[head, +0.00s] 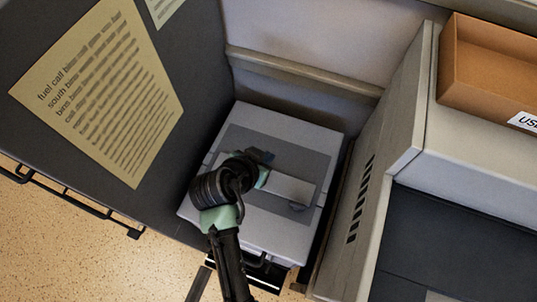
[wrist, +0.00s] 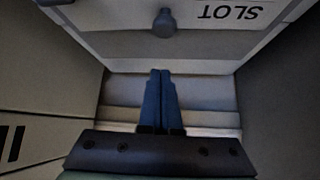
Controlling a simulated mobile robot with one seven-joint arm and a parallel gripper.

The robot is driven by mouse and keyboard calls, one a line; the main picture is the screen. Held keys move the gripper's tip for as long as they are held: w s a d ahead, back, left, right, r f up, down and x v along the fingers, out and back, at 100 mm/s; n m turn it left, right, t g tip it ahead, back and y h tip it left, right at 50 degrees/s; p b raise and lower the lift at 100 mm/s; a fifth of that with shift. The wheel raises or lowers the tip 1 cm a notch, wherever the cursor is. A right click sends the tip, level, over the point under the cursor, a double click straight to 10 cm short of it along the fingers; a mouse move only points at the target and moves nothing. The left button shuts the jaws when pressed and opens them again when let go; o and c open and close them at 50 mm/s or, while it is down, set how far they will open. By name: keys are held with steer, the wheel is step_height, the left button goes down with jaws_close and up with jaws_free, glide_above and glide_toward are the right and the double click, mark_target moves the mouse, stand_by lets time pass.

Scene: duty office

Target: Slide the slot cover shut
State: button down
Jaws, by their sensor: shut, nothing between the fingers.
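In the head view a grey box (head: 265,228) has a darker panel on its top, with a pale flat plate (head: 285,188) across it; I take this plate for the slot cover. My gripper (head: 263,170) is over the top of the box beside the plate's left end and hides part of it. In the wrist view my gripper's blue fingers (wrist: 161,73) are together and empty. A round grey knob (wrist: 164,23) stands just beyond their tips, apart from them in the picture. The label "SLOT" (wrist: 228,12) is upside down to its right. I cannot tell how far the slot is uncovered.
A dark panel with a yellow notice (head: 105,95) stands left of the box. A grey cabinet with vents (head: 365,200) stands close on the right. An orange-brown tray (head: 480,65) sits at the upper right. The box is in a narrow gap between them.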

steer(key=v, duration=0.5)
steer(key=shift+s+a+r, duration=0.1)
steer(key=shift+s+r, duration=0.15)
steer(key=shift+s, duration=0.05)
